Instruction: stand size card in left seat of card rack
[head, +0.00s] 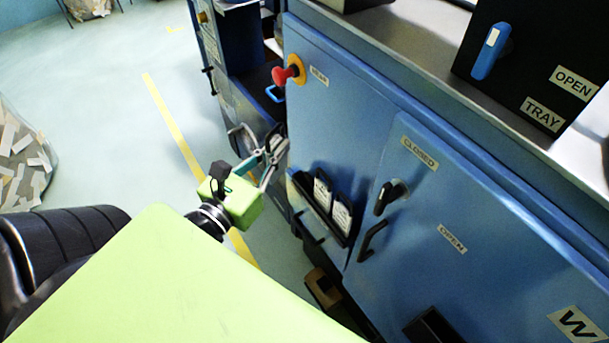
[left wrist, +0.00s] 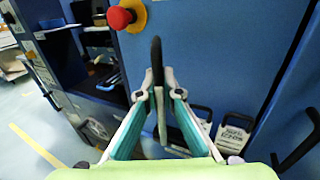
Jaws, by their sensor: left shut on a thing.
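My left gripper (head: 270,160) is shut on the size card (head: 277,143), a white card with a black handle. In the left wrist view the card (left wrist: 161,112) is seen almost edge-on, upright between the fingertips (left wrist: 160,92), its black handle standing above them. The card rack (head: 299,183) is a dark holder on the blue machine front. Two similar cards stand in its middle (head: 322,192) and right (head: 342,214) parts, and its left part looks empty. The held card is above and left of the rack, apart from it in the head view. My right gripper is not in view.
A red emergency button (head: 287,74) on a yellow ring sits on the panel above the gripper. A black knob (head: 390,196) and a door handle (head: 372,240) stick out right of the rack. Open floor (head: 110,100) lies to the left.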

